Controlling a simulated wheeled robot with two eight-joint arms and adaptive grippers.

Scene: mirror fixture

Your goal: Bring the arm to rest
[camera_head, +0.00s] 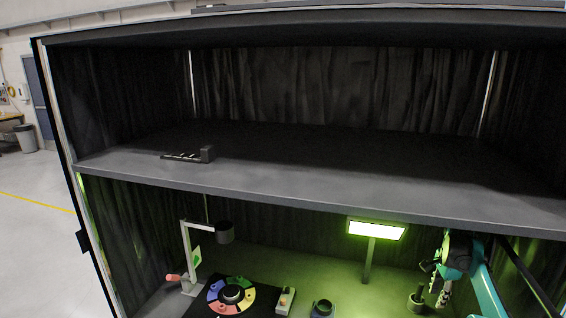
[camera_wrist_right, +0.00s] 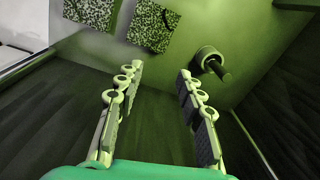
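My right arm (camera_head: 487,290), teal, hangs at the right side of the lower bay in the head view. Its dark wrist and right gripper (camera_head: 440,292) point downward, near a small dark post on a round base (camera_head: 416,298). In the right wrist view my right gripper (camera_wrist_right: 160,72) has its two fingers apart with nothing between them. A round post (camera_wrist_right: 211,62) stands just beyond the right finger there, apart from it. My left gripper is in neither view.
A bright lamp panel (camera_head: 376,230) stands in the lower bay. A coloured ring dial (camera_head: 231,295), a lamp-like stand (camera_head: 188,255) and a small switch box (camera_head: 285,300) are left of it. The grey shelf (camera_head: 330,196) runs above, holding a small black bracket (camera_head: 190,156).

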